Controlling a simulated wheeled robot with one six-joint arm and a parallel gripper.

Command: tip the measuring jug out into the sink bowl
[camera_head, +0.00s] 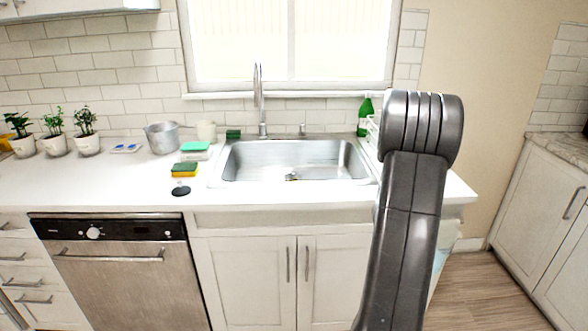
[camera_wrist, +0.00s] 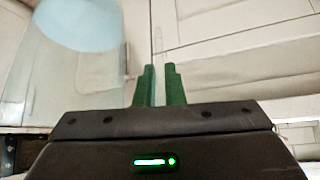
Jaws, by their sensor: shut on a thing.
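The steel sink bowl (camera_head: 325,168) is set in the white counter, left of my arm in the head view. A clear vessel with pale blue in it, which I take as the measuring jug (camera_wrist: 82,28), fills the upper left of the wrist view, blurred and cut off. A pale blue piece beside my arm in the head view (camera_head: 441,256) looks like part of it, low by the counter's right end. My gripper (camera_wrist: 160,72) has its green fingers close together, shut on the jug; the grip itself is hard to make out. My gripper is hidden in the head view.
A tall tap (camera_head: 259,100) rises behind the sink. A green bottle (camera_head: 365,114) and a white rack (camera_head: 373,132) stand by its right back corner. A steel pot (camera_head: 162,138), a yellow-green sponge (camera_head: 185,170) and a black disc (camera_head: 181,190) are on the left counter.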

